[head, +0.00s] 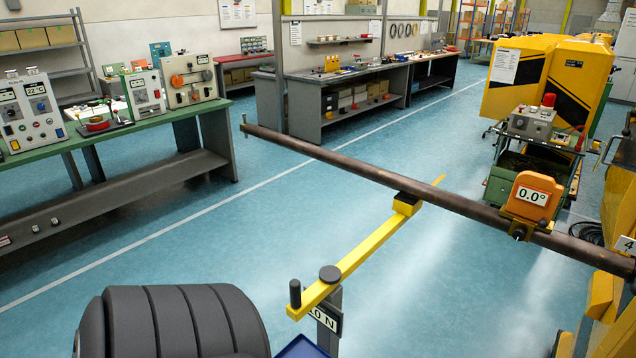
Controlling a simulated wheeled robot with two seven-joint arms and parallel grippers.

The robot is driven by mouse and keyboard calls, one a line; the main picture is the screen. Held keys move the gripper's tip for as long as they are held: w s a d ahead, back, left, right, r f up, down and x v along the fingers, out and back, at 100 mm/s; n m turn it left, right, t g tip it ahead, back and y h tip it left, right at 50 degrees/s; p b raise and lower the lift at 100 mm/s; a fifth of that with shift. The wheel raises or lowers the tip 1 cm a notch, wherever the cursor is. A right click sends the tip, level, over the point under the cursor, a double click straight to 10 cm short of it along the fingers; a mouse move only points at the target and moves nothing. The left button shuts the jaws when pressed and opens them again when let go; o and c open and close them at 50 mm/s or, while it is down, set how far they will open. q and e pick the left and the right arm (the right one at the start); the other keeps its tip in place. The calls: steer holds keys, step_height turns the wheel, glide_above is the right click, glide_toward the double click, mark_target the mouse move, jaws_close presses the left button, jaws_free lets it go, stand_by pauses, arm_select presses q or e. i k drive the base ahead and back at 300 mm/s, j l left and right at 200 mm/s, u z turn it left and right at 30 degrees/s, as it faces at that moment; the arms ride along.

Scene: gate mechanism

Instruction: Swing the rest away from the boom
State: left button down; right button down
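The boom (350,168) is a long brown pole that runs level across the view, from the left middle to the right edge. An orange box reading 0.0° (532,197) sits on it at the right. The rest (365,248) is a yellow arm on a grey post (327,325) at the bottom middle. Its far end has a black pad (407,200) under the boom, with a yellow tip showing beyond it. Whether the pad touches the boom I cannot tell. A dark upright knob (295,293) stands on the near end of the rest. Neither gripper is in view.
A dark ribbed seat-like shape (172,322) fills the bottom left, close to the rest's near end. A green bench (130,128) with instruments stands at the left. A yellow machine (545,80) and a cart (530,150) stand at the right.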

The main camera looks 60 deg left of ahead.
mark_target(407, 205)
steer(key=k+j, duration=0.1)
steer(key=j, duration=0.45)
steer(key=k+j, duration=0.1)
steer(key=j, duration=0.45)
steer(key=k+j, duration=0.1)
steer(key=j, duration=0.45)
steer(key=k+j, duration=0.1)
steer(key=j, duration=0.4)
steer(key=k+j, duration=0.1)
steer(key=j, duration=0.45)
